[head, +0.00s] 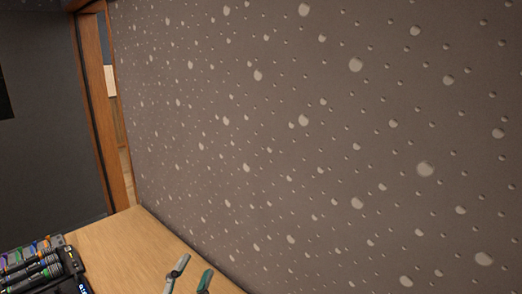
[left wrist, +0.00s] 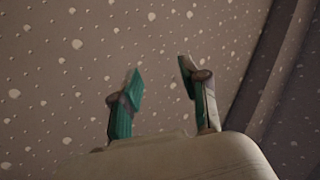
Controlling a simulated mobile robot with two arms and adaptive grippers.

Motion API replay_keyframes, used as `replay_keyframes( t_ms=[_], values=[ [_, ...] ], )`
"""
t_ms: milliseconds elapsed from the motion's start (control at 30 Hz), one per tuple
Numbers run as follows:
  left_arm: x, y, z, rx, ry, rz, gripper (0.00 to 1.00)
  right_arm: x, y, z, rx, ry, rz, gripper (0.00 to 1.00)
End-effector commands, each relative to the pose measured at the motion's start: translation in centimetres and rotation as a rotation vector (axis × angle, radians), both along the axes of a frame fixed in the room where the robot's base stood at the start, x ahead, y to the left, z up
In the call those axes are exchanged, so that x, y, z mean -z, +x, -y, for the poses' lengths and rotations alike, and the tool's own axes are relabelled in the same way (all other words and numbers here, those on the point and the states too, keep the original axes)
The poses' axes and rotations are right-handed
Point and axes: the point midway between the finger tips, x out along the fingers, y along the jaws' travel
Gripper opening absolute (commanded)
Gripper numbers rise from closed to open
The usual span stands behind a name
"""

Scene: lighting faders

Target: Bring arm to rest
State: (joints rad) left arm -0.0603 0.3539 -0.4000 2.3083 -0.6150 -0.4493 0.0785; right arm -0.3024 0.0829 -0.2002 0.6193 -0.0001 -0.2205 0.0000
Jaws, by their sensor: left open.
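My left gripper (head: 191,276) shows at the bottom edge of the head view, over the wooden table top. Its two fingers, with green pads, stand apart with nothing between them. In the left wrist view the same gripper (left wrist: 158,88) is open and empty, its fingertips pointing up against the speckled wall. The rest of the left arm is cut off below the head view. My right gripper is in neither view.
A wooden table (head: 125,250) lies at the bottom left, with a fader console (head: 35,268) at its left end. A brown speckled wall (head: 330,130) rises directly behind the table. A wooden door frame (head: 97,110) stands at the left.

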Motion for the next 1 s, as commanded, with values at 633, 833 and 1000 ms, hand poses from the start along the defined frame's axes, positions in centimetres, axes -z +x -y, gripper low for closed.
replay_keyframes(
  t_ms=[633, 833, 1000],
  values=[
    [26.5, -21.0, -7.9, -0.474, -0.378, -1.427, 0.45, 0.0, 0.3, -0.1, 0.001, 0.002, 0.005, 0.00],
    [32.8, -22.5, -7.6, -0.490, -0.379, -1.540, 0.45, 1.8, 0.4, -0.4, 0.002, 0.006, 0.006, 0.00],
    [40.1, -21.7, -7.5, -0.495, -0.371, -1.559, 0.45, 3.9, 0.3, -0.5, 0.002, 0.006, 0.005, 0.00]
  ],
)
